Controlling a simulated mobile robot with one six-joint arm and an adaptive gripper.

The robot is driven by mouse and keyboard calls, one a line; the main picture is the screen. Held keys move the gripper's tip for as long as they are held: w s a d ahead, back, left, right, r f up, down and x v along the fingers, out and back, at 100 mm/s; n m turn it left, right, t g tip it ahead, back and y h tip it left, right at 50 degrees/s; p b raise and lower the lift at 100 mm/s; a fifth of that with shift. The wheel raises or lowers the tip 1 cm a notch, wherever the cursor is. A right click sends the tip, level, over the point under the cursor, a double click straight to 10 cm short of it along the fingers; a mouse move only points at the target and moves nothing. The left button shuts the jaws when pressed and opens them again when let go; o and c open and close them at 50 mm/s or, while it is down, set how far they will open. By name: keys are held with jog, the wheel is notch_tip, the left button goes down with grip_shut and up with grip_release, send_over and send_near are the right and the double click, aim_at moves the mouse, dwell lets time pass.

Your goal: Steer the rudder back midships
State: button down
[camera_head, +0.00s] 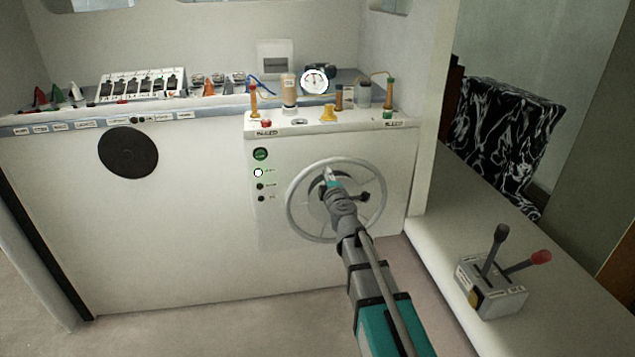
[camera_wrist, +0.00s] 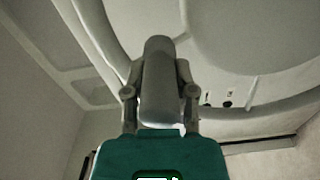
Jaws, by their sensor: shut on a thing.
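The grey steering wheel (camera_head: 291,205) is mounted on the white front of the console, and part of its rim shows close up in the wrist view (camera_wrist: 265,122). My gripper (camera_head: 331,179) reaches over the wheel, inside its rim, and is shut on part of it; the gripped spot is largely hidden by my gripper. A dark knob (camera_head: 364,196) shows just right of my gripper. A round white gauge (camera_head: 314,81) stands on the console top above the wheel. Its needle is too small to read surely.
Bottles and small fittings line the console top, with a yellow piece (camera_head: 328,113) near its front edge. A lever box (camera_head: 491,288) with black and red knobs sits on the right ledge. A black disc (camera_head: 128,152) is on the left panel. The floor below is clear.

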jog(key=shift+d, duration=0.1)
jog(key=c, duration=0.7)
grip_release()
jog(key=shift+w+f, duration=0.1)
jog(key=shift+f, duration=0.1)
jog(key=s+d, duration=0.2)
jog(key=s, duration=1)
